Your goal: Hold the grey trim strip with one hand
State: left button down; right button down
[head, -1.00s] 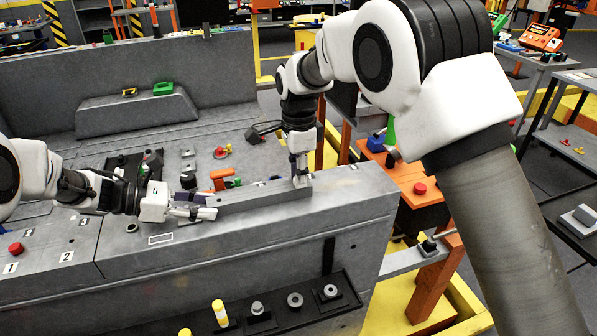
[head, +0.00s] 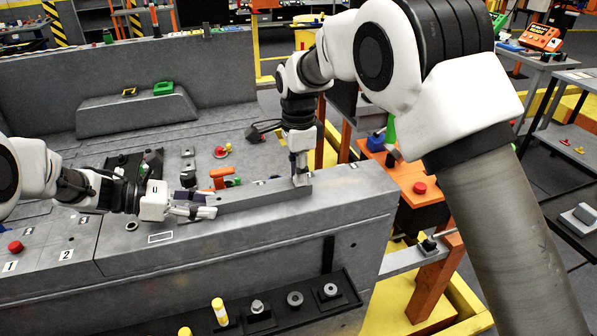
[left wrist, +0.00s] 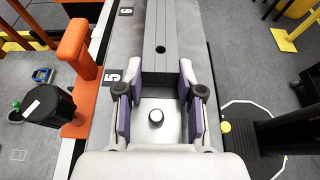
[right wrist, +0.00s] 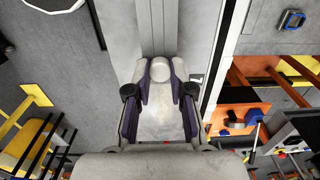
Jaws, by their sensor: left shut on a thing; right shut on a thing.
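The grey trim strip (head: 255,199) is a long, straight bar lying along the top of the grey side wall. In the right wrist view the strip (right wrist: 158,28) runs up from between the right fingers (right wrist: 160,72). The gripped ends are partly hidden by the fingers.
The grey side wall (head: 240,255) carries the strip. A black tray (head: 273,318) with round parts is at its front. An orange handle (head: 219,176) stands close behind the strip. An orange bench (head: 405,180) with a red button is to the right.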

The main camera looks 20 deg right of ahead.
pick_arm(q)
jog(key=shift+s+f, duration=0.15)
jog(key=shift+f, duration=0.05)
pick_arm(e)
jog(key=shift+s+f, duration=0.25)
jog(key=shift+f, duration=0.35)
pick_arm(q)
jog(key=shift+f, duration=0.15)
pick_arm(e)
jog(key=shift+w+r, duration=0.15)
jog(key=shift+r, duration=0.65)
jog(key=shift+r, duration=0.1)
jog(key=shift+r, duration=1)
jog(key=shift+f, duration=0.1)
pick_arm(q)
jog(key=shift+w+r+b, duration=0.25)
jog(key=shift+w+b, duration=0.15)
jog(key=shift+b, duration=0.25)
pick_arm(e)
jog(key=shift+w+f, duration=0.2)
jog(key=shift+f, duration=0.3)
pick_arm(q)
jog(key=shift+r, duration=0.1)
pick_arm(e)
jog(key=shift+r, duration=0.3)
